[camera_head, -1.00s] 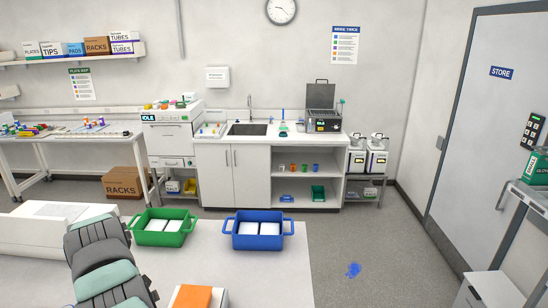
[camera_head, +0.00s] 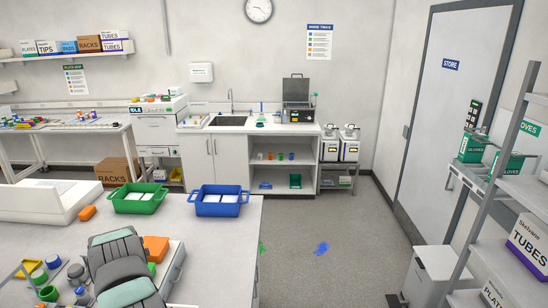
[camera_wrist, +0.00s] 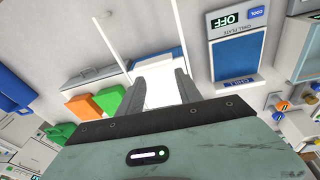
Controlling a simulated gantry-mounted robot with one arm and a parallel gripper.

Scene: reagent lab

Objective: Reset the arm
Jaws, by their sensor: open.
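My gripper (camera_wrist: 160,85) is open in the wrist view, its two dark fingers spread apart. Beyond them lies a white object with a blue edge (camera_wrist: 158,62); I see no contact, and the distance is hard to judge. My grey and green arm (camera_head: 122,268) shows at the lower left of the head view, over the near bench (camera_head: 225,265). The fingers cannot be made out in that view.
A green tray (camera_head: 138,200) and a blue tray (camera_head: 219,203) stand at the bench's far edge. An orange block (camera_head: 156,248) is beside my arm. The chill plate (camera_wrist: 238,45) reads OFF. A shelf rack (camera_head: 500,190) stands right; the floor (camera_head: 345,220) is mostly clear.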

